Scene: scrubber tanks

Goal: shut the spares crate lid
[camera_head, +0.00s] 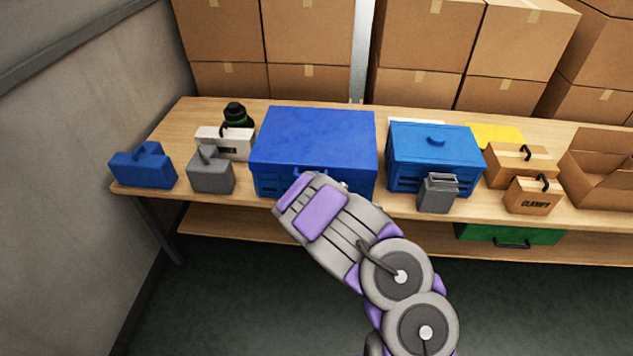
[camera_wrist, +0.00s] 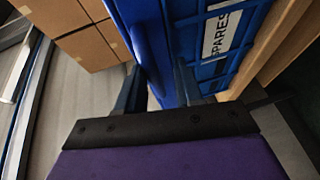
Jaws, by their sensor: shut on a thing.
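The spares crate (camera_head: 268,184) is the large blue box in the middle of the bench. Its flat blue lid (camera_head: 313,135) lies over the top in the head view; I cannot tell whether it sits fully down. In the wrist view the crate's front wall (camera_wrist: 208,62) carries a white SPARES label, and the lid's blue edge (camera_wrist: 148,40) runs beside it. My gripper (camera_wrist: 158,90) is at the crate's front edge, its two fingers on either side of the blue lid edge and shut on it. In the head view my wrist hides the fingers and part of the crate's front.
A smaller blue box (camera_head: 433,143) with a grey container (camera_head: 437,194) in front stands to the right. A grey box (camera_head: 211,175) and a blue case (camera_head: 144,168) stand to the left. Cardboard boxes (camera_head: 425,40) are stacked behind. Floor (camera_head: 240,300) before the bench is clear.

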